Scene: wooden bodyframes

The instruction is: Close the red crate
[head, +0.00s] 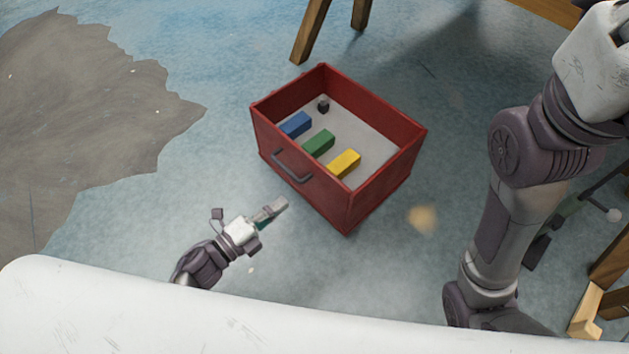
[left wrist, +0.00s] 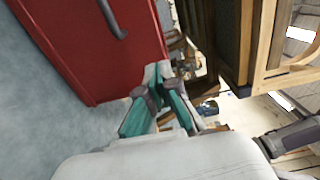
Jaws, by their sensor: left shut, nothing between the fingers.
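The red crate (head: 305,188) stands on the floor in the middle of the head view, open at the top. Its front carries a grey handle (head: 291,167), whose lower end also shows at the top of the left wrist view (left wrist: 114,20). Inside lie a blue block (head: 296,125), a green block (head: 318,143), a yellow block (head: 344,163) and a small dark piece (head: 323,106). My left gripper (head: 279,206) is shut and empty, in front of the crate and below the handle in the picture. My right arm stands at the right; its gripper cannot be made out.
Wooden legs (head: 311,30) stand behind the crate, and more wooden parts (head: 586,309) are at the lower right. A dark patch (head: 85,110) covers the floor at the left. The blue floor left of the crate is clear. Wooden furniture (left wrist: 235,45) shows in the left wrist view.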

